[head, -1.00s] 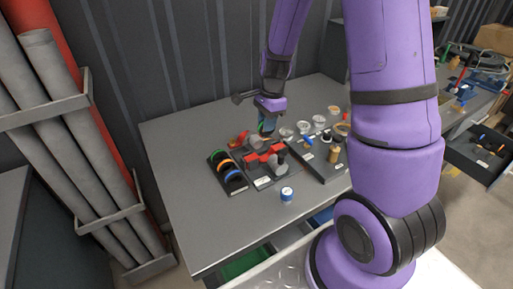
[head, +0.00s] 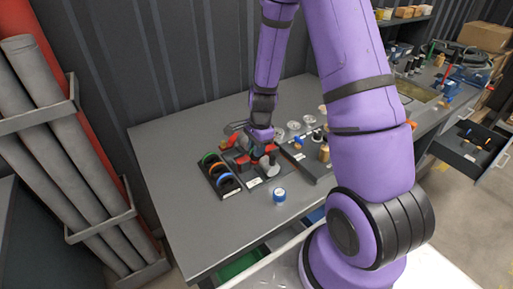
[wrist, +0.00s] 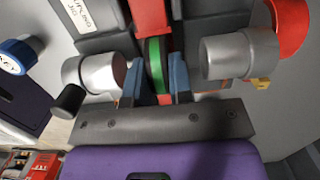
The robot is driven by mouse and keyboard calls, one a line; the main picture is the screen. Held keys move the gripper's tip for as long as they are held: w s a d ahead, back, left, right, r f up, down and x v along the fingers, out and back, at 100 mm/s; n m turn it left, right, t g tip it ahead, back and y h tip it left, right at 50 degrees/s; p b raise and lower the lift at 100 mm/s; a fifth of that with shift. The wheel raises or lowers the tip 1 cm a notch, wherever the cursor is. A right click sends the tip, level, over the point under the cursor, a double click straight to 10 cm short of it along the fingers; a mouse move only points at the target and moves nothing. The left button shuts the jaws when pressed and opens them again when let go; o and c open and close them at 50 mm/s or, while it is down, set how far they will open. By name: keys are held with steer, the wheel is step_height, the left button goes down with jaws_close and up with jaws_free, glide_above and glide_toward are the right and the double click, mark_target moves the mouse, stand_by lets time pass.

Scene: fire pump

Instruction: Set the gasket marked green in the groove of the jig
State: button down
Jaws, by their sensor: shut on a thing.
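My gripper (wrist: 158,85) is shut on a green-marked gasket (wrist: 154,62), a ring seen edge-on between the blue fingertips in the wrist view. The jig (head: 242,160), with red parts and grey cylinders, stands on the table in the head view. My gripper (head: 260,138) is down at the jig there. In the wrist view a red part (wrist: 149,15) lies just beyond the gasket, and grey cylinders (wrist: 226,57) stand on both sides. The groove is hidden; I cannot tell whether the gasket touches it.
A black rack (head: 222,179) with green, orange and blue arcs stands left of the jig. A blue-and-white container (head: 279,197) stands in front. A dark tray (head: 318,165) with small parts is at the right. The table's front left is clear.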

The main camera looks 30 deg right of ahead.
steer(key=c, duration=1)
jaws_free()
step_height(320, 180, up, 20)
steer(key=s+a+n+t, duration=0.1)
steer(key=s+n, duration=0.2)
steer(key=n, duration=0.1)
steer(key=s+a+r+n+t, duration=0.1)
steer(key=s+r+n, duration=0.3)
steer(key=s+r, duration=0.1)
steer(key=s+a+r+n+t+h, duration=0.1)
steer(key=s+a+r+n, duration=0.1)
steer(key=s+r+n, duration=0.3)
steer(key=s+a+r+n+t, duration=0.2)
steer(key=s+r+n, duration=0.3)
steer(key=s, duration=0.4)
steer(key=shift+a+v, duration=0.25)
steer(key=shift+v, duration=0.7)
